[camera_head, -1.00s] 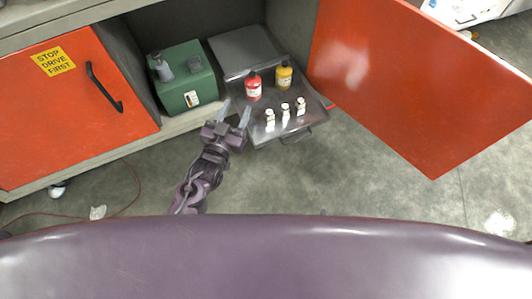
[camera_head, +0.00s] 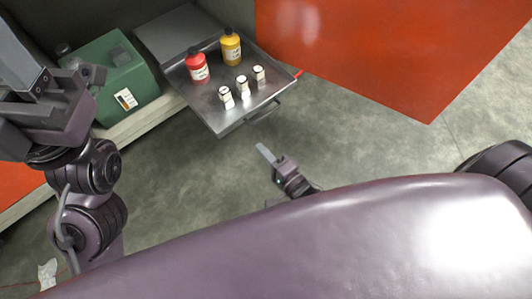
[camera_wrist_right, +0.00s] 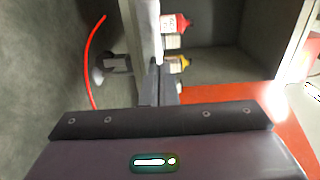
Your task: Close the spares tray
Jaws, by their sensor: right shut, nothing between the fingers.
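The spares tray (camera_head: 232,124) is a grey metal tray sticking out of the open cabinet. A bar handle (camera_head: 264,111) is on its front edge. On it stand a red bottle (camera_head: 197,68), a yellow bottle (camera_head: 231,50) and three small white bottles (camera_head: 243,85). My right gripper (camera_head: 263,150) is shut and empty, appearing just below the handle with a visible gap in the head view. Its closed fingers (camera_wrist_right: 158,80) also show in the right wrist view, with the bottles beyond. My left gripper (camera_head: 20,60) is at the left edge, partly cut off; its fingertips are hidden.
A green case (camera_head: 112,90) stands left of the tray in the cabinet. The open orange door (camera_head: 370,50) hangs to the right of the tray. The grey floor (camera_head: 340,135) in front of the tray and door is clear.

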